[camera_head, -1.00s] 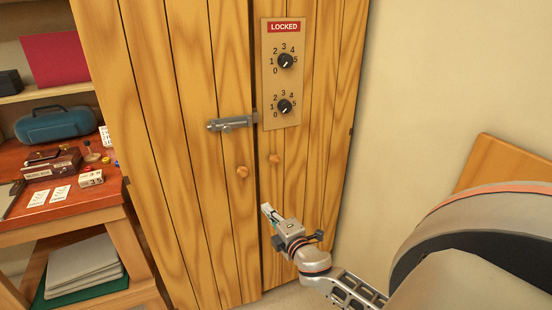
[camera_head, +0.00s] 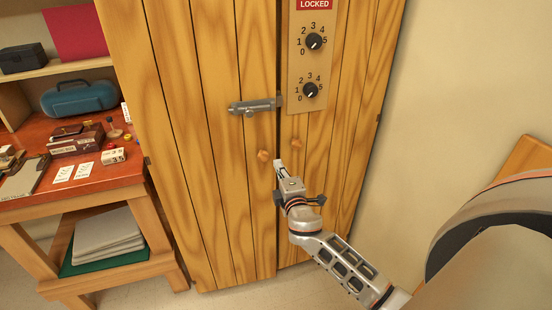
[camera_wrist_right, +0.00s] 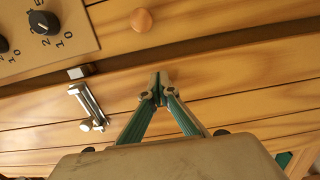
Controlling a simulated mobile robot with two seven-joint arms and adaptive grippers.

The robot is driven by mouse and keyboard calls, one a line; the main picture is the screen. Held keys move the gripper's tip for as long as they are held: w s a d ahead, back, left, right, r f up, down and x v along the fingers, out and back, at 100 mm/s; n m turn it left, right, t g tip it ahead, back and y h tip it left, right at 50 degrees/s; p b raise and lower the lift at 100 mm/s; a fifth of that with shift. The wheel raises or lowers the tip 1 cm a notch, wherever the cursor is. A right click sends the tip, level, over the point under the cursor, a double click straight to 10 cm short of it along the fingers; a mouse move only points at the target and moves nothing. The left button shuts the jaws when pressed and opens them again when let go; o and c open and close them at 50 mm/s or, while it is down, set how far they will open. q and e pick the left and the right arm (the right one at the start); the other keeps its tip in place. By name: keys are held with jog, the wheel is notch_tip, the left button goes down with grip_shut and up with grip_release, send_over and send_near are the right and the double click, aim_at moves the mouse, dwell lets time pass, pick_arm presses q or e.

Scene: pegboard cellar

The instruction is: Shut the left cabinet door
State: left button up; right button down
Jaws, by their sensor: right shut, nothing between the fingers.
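The left cabinet door (camera_head: 215,150) is tall planked wood and stands nearly flush with the right door (camera_head: 335,150). A narrow dark gap runs between them. The left door has a round wooden knob (camera_head: 263,155) and a metal slide bolt (camera_head: 253,106). My right gripper (camera_head: 279,166) is shut and empty at the seam, just right of that knob. In the right wrist view its fingertips (camera_wrist_right: 158,82) are at the left door's surface near the gap; I cannot tell if they touch. My left gripper is not in view.
A panel (camera_head: 311,70) with two dials and a LOCKED sign is on the right door, which has its own knob (camera_head: 296,144). A red-topped workbench (camera_head: 100,178) with small items stands left of the cabinet. A plain wall (camera_head: 455,90) is at right.

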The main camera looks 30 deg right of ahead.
aim_at(274, 154)
jog(key=shift+x, duration=2.2)
